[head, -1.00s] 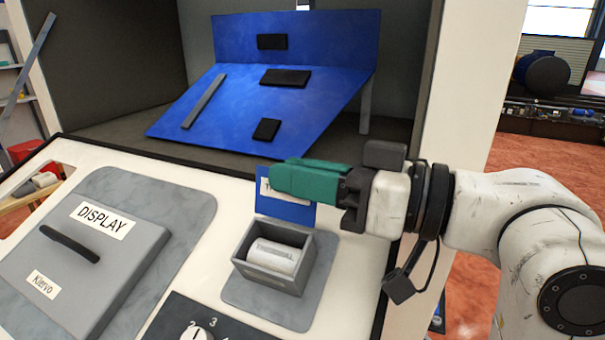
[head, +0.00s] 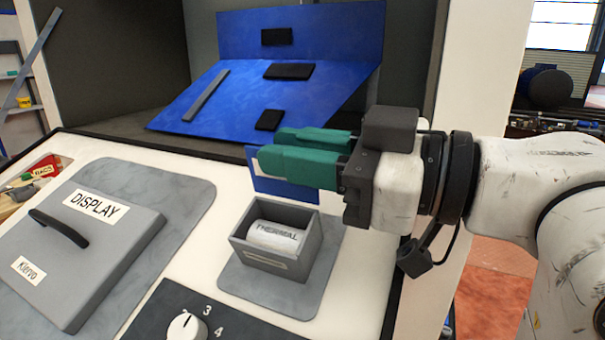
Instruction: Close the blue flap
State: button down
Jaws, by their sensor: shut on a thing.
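The small blue flap (head: 286,188) stands raised at the back of an open grey box (head: 262,265). A white roll marked THERMAL (head: 275,237) lies inside the box. My gripper (head: 290,150), with green fingers, reaches in from the right and is shut on the flap's upper part. One finger is in front of the flap and the other is behind it. The near finger hides most of the flap's white label.
A large blue panel with black blocks (head: 255,95) lies in the dark recess behind. A grey DISPLAY cover (head: 95,255) with a black handle is at left. A numbered dial (head: 187,328) is in front. The white surface around the box is mostly clear.

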aim_at(275, 254)
jog(key=n+b, duration=0.1)
jog(key=s+n+b, duration=0.1)
jog(key=f+n+b, duration=0.1)
jog(key=shift+s+a+n+b, duration=0.2)
jog(key=shift+s+n+b, duration=0.05)
jog(key=shift+n+b, duration=0.15)
jog(key=n+b, duration=0.1)
jog(key=s+n+b, duration=0.1)
jog(key=n+b, duration=0.1)
jog(key=shift+s+a+f+b, duration=0.2)
jog(key=shift+a+f+b, duration=0.1)
jog(key=shift+f, duration=0.1)
jog(key=n+b, duration=0.2)
jog(key=s+f+n+b, duration=0.1)
jog(key=n, duration=0.1)
jog(key=shift+a+f+b, duration=0.15)
jog(key=shift+b, duration=0.2)
jog(key=shift+s+a+f+n+b, duration=0.15)
jog(key=shift+f+n+b, duration=0.15)
jog(key=shift+n+b, duration=0.6)
jog(key=shift+s+d+f+n+b, duration=0.15)
jog(key=shift+f+n+b, duration=0.15)
jog(key=shift+n+b, duration=0.6)
jog(key=shift+a+n, duration=0.15)
jog(key=shift+n, duration=0.15)
jog(key=c, duration=1.2)
grip_release()
jog(key=shift+o, duration=0.5)
jog(key=shift+f, duration=0.15)
jog(key=shift+p, duration=0.3)
